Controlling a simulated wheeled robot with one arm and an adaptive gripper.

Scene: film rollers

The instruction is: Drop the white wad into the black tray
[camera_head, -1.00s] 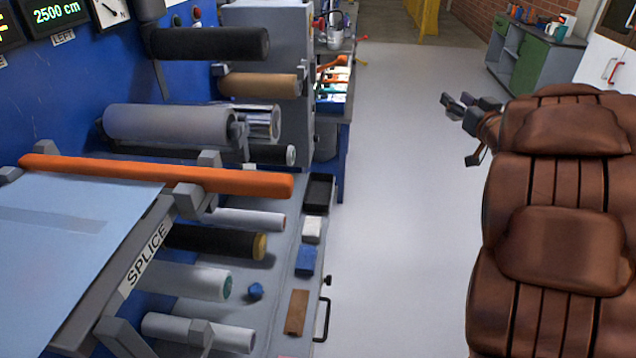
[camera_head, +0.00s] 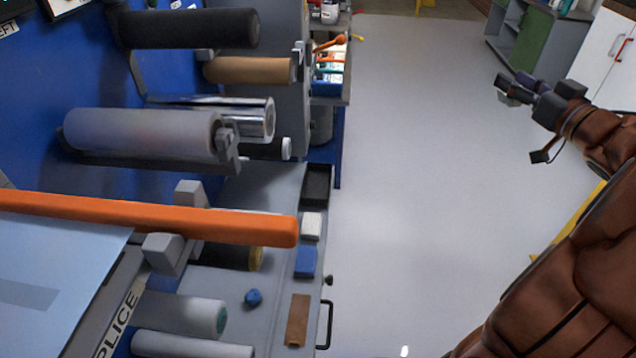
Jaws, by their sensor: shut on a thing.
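The black tray (camera_head: 317,184) is a small open box on the narrow grey bench beside the rollers, behind a white block. My gripper (camera_head: 512,88) is at the upper right, over the open floor, well to the right of the tray and apart from it. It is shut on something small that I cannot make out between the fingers. I cannot pick out a white wad for certain. A crumpled blue wad (camera_head: 253,297) lies on the bench, nearer than the tray.
A white block (camera_head: 312,225), a blue block (camera_head: 305,262) and a brown strip (camera_head: 298,320) line the bench's right edge. An orange bar (camera_head: 150,214) and several rollers overhang the bench at left. A black handle (camera_head: 324,325) juts from its side. The floor is clear.

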